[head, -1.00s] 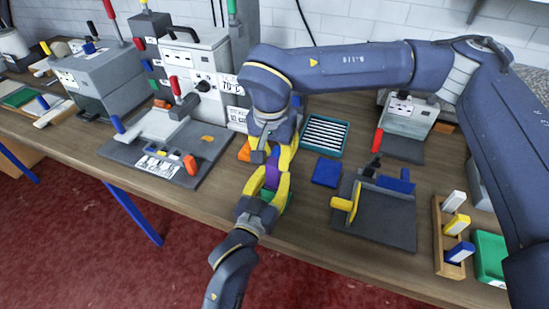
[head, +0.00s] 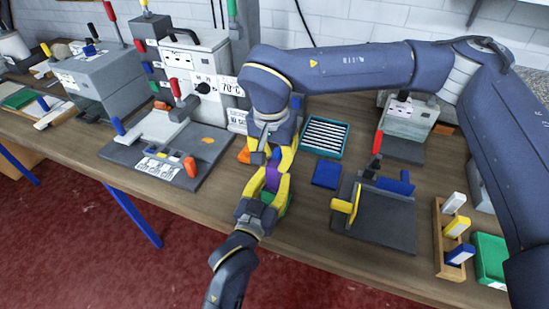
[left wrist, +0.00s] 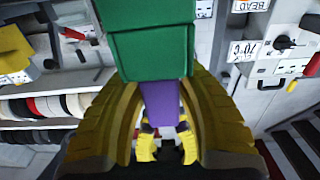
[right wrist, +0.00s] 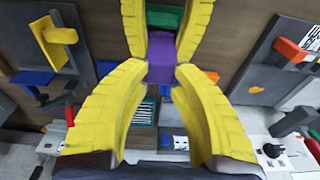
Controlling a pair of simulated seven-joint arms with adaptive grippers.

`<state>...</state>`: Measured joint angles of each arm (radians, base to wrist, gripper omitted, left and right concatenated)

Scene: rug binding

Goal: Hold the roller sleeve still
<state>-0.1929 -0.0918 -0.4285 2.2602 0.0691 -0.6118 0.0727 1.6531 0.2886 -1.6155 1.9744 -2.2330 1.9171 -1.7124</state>
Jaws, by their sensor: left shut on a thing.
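A purple piece (head: 271,180), which looks like the roller sleeve, stands over the front part of the bench with a green piece (head: 286,202) close to it. My left gripper (head: 268,186) comes up from the lower edge and is shut on the purple piece; the yellow fingers lie along both sides of it. In the left wrist view the green piece (left wrist: 150,45) hides part of the purple piece (left wrist: 160,103). My right gripper (head: 270,155) reaches down from above. Its fingertips are apart, on either side of the purple piece's near end (right wrist: 161,55) in the right wrist view; contact is unclear.
A blue block (head: 326,173) and a teal tray of striped strips (head: 325,137) lie to the right. A grey machine (head: 195,75) with a base plate (head: 160,165) stands left. Bare bench lies along the front edge.

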